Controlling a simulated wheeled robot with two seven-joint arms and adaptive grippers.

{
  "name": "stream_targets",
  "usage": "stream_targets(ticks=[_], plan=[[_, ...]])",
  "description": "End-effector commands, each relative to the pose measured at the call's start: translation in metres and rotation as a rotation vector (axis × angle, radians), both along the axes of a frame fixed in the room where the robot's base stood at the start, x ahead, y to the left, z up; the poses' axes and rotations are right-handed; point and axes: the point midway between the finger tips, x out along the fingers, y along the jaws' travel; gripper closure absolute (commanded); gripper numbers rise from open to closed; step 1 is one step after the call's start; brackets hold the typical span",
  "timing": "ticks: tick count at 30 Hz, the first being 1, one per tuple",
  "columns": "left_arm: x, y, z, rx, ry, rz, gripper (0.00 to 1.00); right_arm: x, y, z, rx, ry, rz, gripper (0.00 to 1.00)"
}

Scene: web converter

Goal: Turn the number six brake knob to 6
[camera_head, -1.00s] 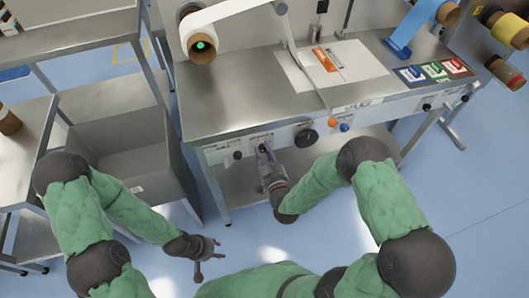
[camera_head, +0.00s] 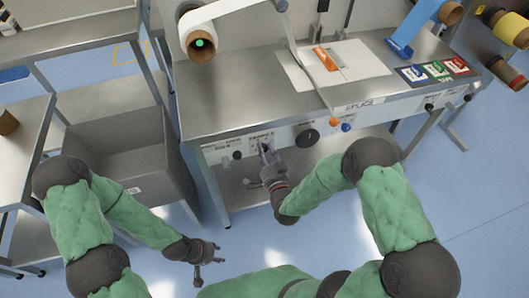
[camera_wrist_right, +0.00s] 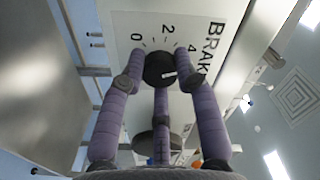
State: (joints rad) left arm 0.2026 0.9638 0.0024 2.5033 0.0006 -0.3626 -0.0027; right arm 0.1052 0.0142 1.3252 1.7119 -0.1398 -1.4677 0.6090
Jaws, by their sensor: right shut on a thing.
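The dark round brake knob (camera_wrist_right: 159,68) shows in the right wrist view on a white panel marked 0, 2, 4 and "BRAK". Its white pointer line aims to the right, past the 4; the part of the scale there is hidden behind a finger. My right gripper (camera_wrist_right: 162,84) is shut on this knob, with its purple fingers around it. In the head view my right gripper (camera_head: 266,156) is at the table's front panel, and its fingers mostly cover the knob. My left gripper (camera_head: 210,262) is open and empty, low above the floor and away from the panel.
The front panel also carries a small black knob (camera_head: 237,155), a large black knob (camera_head: 307,138), an orange button (camera_head: 334,121) and a blue button (camera_head: 346,127). The metal table (camera_head: 225,105) stands above. A grey bin (camera_head: 160,180) is at the left.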

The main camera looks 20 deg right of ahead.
Motion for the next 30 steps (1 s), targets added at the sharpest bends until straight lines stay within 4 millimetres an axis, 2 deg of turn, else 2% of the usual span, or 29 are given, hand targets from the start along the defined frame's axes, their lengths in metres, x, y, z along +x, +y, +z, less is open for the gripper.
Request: stream_targets(ticks=[18,30], plan=[[0.0,0.0,-0.015,0.0,0.0,0.0,0.6,0.002,-0.003,0.002,0.565,0.009,-0.006,1.0],[0.0,0.0,-0.02,0.0,0.0,0.0,0.6,0.002,-0.004,0.001,0.786,0.017,-0.007,1.0]])
